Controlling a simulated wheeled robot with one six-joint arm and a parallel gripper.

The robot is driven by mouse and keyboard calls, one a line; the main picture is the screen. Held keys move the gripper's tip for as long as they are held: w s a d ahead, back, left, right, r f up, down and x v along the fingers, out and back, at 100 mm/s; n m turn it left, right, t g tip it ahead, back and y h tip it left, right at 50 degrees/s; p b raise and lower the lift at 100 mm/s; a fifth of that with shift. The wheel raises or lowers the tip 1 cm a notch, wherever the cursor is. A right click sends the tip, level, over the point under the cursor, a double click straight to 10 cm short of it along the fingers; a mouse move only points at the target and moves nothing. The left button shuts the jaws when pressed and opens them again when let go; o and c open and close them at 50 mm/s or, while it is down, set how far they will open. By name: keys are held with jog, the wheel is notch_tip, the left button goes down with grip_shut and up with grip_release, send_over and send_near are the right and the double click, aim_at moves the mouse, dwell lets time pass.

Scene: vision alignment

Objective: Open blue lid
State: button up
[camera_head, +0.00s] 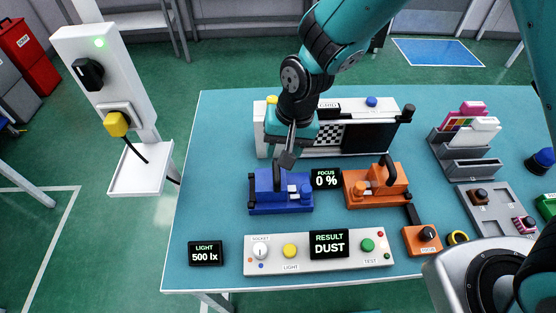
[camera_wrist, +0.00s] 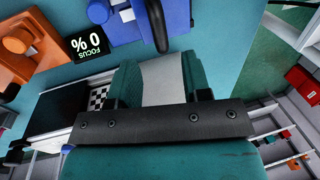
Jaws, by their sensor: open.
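The blue device (camera_head: 283,191) with a dark handle on its top stands on the teal table, left of the middle; its lid looks shut. It also shows at the top of the wrist view (camera_wrist: 172,20), with the black handle (camera_wrist: 157,25) pointing towards my gripper. My gripper (camera_head: 288,158) hangs just above and behind the blue device, pointing down, close to the handle. In the head view the fingers overlap the handle's top, so I cannot tell whether they touch it. The jaws are open with nothing visible between them.
An orange device (camera_head: 375,187) with a handle stands right of the blue one, with a "FOCUS 0 %" display (camera_head: 326,179) between. Behind is a white unit with a checkered panel (camera_head: 329,135). In front, a control panel (camera_head: 318,253) shows "RESULT DUST". Bare table lies at the left.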

aim_at(277, 167)
jog(key=f, duration=0.2)
jog(key=a+f, duration=0.1)
jog(key=f, duration=0.2)
jog(key=shift+f+p, duration=0.3)
jog(key=shift+p, duration=0.05)
grip_shut()
